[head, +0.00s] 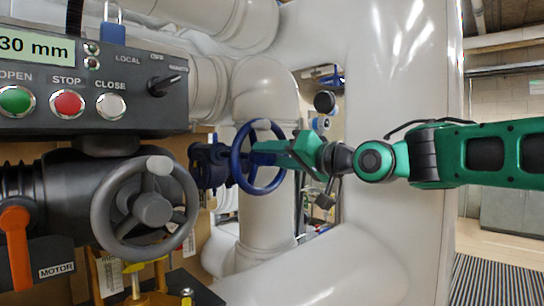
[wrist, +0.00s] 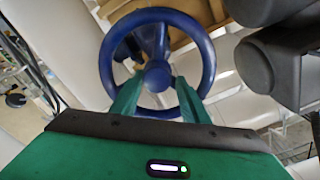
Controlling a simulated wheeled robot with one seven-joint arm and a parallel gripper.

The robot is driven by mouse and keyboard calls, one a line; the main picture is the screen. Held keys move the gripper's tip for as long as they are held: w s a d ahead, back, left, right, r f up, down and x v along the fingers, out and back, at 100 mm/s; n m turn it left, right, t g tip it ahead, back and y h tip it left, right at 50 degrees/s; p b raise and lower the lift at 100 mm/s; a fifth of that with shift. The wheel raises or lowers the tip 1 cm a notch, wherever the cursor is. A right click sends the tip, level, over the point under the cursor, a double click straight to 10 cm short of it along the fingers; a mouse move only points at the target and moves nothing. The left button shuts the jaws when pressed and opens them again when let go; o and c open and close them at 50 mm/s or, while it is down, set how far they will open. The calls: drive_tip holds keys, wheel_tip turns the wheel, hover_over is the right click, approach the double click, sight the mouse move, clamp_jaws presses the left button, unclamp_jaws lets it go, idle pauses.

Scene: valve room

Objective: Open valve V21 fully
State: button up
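A blue handwheel (head: 237,166) stands in front of white pipework, left of my arm in the head view. No V21 label on it can be read. In the wrist view the wheel (wrist: 107,62) faces me, with its round hub (wrist: 158,75) in the middle and spokes running to the rim. My green gripper (head: 264,153) reaches to the wheel from the right. In the wrist view its two fingers (wrist: 157,85) are apart, one on each side of the hub. Whether they touch the hub or spokes cannot be told. The valve stem behind the wheel is mostly hidden.
A grey handwheel (head: 150,208) on a motor actuator stands close on the left. Above it is a control box (head: 150,119) with OPEN, STOP and CLOSE buttons. An orange lever (head: 17,250) is at far left. A large white pipe (head: 390,150) stands behind my arm.

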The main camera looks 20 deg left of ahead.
drive_tip(key=n, duration=0.4)
drive_tip(key=a+n, duration=0.1)
drive_tip(key=n, duration=0.1)
drive_tip(key=shift+s+r, duration=0.1)
drive_tip(key=shift+s, duration=0.3)
drive_tip(key=shift+w+d+n, duration=0.1)
drive_tip(key=shift+w+n, duration=0.15)
drive_tip(key=shift+n, duration=1.05)
drive_tip(key=n, duration=0.5)
drive_tip(key=shift+c, duration=0.2)
drive_tip(key=shift+n, duration=0.7)
drive_tip(key=shift+c, duration=0.6)
